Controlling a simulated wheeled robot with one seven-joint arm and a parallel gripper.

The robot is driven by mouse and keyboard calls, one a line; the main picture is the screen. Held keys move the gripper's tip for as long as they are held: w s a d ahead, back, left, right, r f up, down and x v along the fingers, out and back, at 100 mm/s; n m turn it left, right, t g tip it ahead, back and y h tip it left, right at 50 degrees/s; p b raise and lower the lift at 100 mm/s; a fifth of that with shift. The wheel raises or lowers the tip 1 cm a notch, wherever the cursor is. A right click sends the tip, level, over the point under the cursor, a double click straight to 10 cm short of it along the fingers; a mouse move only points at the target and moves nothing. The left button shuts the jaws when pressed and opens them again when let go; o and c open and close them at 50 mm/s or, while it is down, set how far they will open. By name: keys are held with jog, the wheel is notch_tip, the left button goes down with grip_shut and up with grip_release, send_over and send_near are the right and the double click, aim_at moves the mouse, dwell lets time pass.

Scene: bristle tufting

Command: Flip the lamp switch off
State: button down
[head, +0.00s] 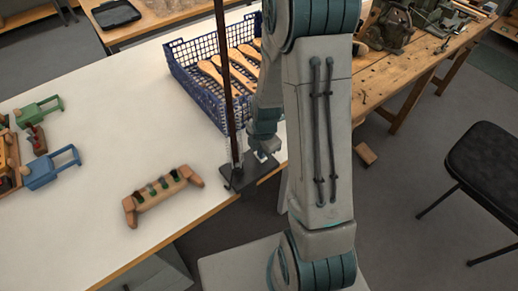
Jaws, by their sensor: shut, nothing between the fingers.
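The lamp shows as a dark upright post (226,85) on a dark flat base (238,182) at the right edge of the white table. The top of the post is out of view, so the lamp's head and light do not show. My gripper (263,151) is shut and empty, pointing down low over the far right part of the base, just right of the post. A small pale spot is at its fingertips; I cannot tell if this is the switch or whether the fingers touch it. My arm hides part of this area.
A blue crate (190,98) with wooden brush handles stands behind the post. A wooden holder with dark green tufts (158,193) lies left of the base. Small green (40,110) and blue (48,168) handled pieces are far left. A workbench (385,82) and black chair (490,160) are right.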

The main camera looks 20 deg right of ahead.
aim_at(264, 160)
jog(key=shift+r, duration=0.15)
jog(key=shift+r+p, duration=0.3)
notch_tip(264, 160, up, 13)
jog(key=s+p, duration=0.1)
jog(key=shift+s+d, duration=0.2)
jog(key=shift+s, duration=0.1)
jog(key=shift+w+f, duration=0.1)
dwell(0.3)
jog(key=w+b, duration=0.1)
jog(key=b, duration=0.7)
jog(key=shift+w+a, duration=0.1)
jog(key=shift+w, duration=0.05)
jog(key=shift+r, duration=0.2)
jog(key=shift+f, duration=0.1)
